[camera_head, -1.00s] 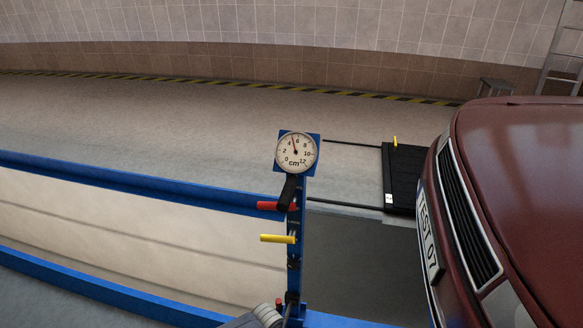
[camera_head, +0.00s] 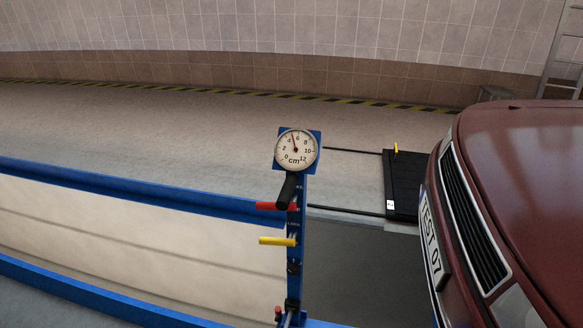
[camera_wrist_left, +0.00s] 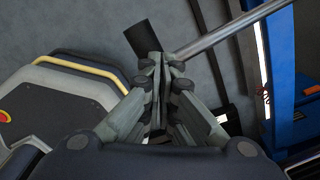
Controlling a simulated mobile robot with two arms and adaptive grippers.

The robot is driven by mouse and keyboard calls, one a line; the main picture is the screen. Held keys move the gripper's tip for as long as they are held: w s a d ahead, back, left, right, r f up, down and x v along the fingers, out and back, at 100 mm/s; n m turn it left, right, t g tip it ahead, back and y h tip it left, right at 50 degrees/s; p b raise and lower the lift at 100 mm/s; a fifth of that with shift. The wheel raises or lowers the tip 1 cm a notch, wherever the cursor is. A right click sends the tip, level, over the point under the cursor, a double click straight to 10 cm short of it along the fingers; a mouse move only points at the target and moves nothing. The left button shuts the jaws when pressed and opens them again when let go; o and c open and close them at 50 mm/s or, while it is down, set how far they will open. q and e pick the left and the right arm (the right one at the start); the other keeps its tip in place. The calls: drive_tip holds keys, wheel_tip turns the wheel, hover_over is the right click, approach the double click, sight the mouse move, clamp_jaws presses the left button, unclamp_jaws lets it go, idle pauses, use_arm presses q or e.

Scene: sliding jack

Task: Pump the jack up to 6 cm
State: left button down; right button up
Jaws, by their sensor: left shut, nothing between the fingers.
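The round dial gauge (camera_head: 296,150) stands on top of the blue jack post; its needle points between 4 and 6 cm. A red lever (camera_head: 273,206) and a yellow lever (camera_head: 276,240) stick out left from the post, with a black grip (camera_head: 287,190) beside the red one. In the left wrist view my left gripper (camera_wrist_left: 161,60) is shut and empty. A grey metal rod (camera_wrist_left: 225,31) with a black end (camera_wrist_left: 142,38) passes just beyond its fingertips; I cannot tell whether they touch. My right gripper is in neither view.
A dark red car (camera_head: 530,190) stands close on the right. Blue rails (camera_head: 130,188) run left from the post beside a pale recess. A black plate (camera_head: 402,185) lies in front of the car. The floor behind the rails is clear.

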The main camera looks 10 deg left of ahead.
use_arm(q)
drive_tip(key=f, duration=0.1)
drive_tip(key=f+b, duration=0.1)
drive_tip(key=shift+s+f, duration=0.3)
drive_tip(key=shift+r, duration=0.1)
drive_tip(key=r+p, duration=0.1)
drive_tip(key=r, duration=0.1)
drive_tip(key=w+r+p, duration=0.1)
drive_tip(key=r+p, duration=0.3)
drive_tip(key=shift+w+d+r, duration=0.1)
drive_tip(key=shift+w+r, duration=0.2)
drive_tip(key=shift+w, duration=0.05)
drive_tip(key=shift+r, duration=0.3)
drive_tip(key=shift+w, duration=0.1)
drive_tip(key=shift+w+r+p, duration=0.1)
drive_tip(key=shift+r+p, duration=0.15)
drive_tip(key=shift+p, duration=0.15)
drive_tip(key=w+r+p, duration=0.3)
drive_tip(key=r, duration=0.4)
drive_tip(key=shift+w+p, duration=0.35)
drive_tip(key=shift+p, duration=0.05)
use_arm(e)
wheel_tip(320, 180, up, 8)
